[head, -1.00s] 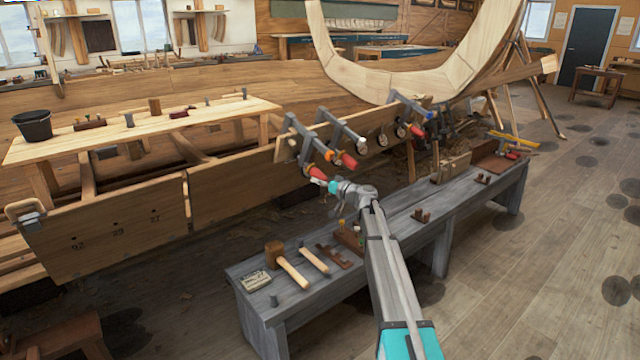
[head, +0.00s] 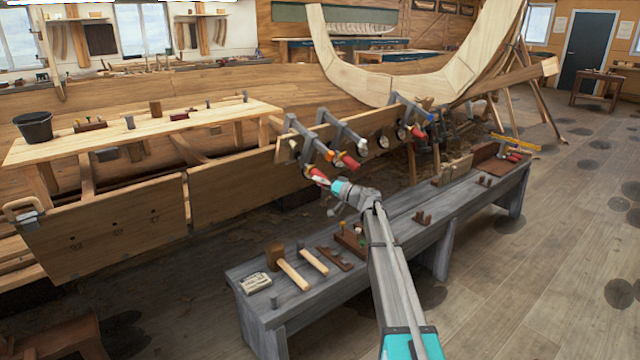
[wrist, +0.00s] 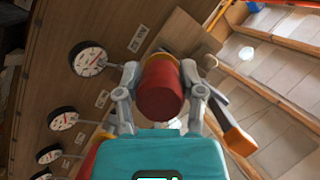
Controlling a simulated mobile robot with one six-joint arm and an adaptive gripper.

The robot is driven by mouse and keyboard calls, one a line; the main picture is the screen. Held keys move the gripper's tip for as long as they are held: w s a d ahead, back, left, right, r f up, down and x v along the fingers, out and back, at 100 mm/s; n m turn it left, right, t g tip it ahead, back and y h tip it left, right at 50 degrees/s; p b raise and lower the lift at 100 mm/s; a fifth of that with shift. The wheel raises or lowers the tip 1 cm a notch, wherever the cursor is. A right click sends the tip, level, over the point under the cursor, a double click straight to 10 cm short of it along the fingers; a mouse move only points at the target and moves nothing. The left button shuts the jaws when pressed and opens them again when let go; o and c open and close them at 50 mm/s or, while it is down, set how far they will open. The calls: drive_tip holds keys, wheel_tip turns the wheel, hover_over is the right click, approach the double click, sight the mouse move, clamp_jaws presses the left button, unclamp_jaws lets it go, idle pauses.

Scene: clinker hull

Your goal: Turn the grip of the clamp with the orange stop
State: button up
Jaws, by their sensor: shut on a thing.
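The clamp with the orange stop (head: 329,155) is the leftmost on the hull plank; its dark bar slopes down to the stop. The orange stop also shows right of my gripper in the wrist view (wrist: 240,140). Its red grip (head: 316,174) hangs below the bar. In the wrist view the red grip (wrist: 160,92) sits between my two fingers, its round end facing the camera. My gripper (wrist: 160,76) is shut on this grip, one finger on each side. In the head view my gripper (head: 327,183) is partly hidden by its own wrist.
A second clamp with a pale stop (head: 362,143) and red grip (head: 347,161) is close on the right. A blue-stopped clamp (head: 428,116) is farther right. Dial gauges (wrist: 88,59) line the plank. A grey bench (head: 400,232) with tools stands below my arm.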

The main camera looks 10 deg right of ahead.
drive_tip(key=o, duration=1.2)
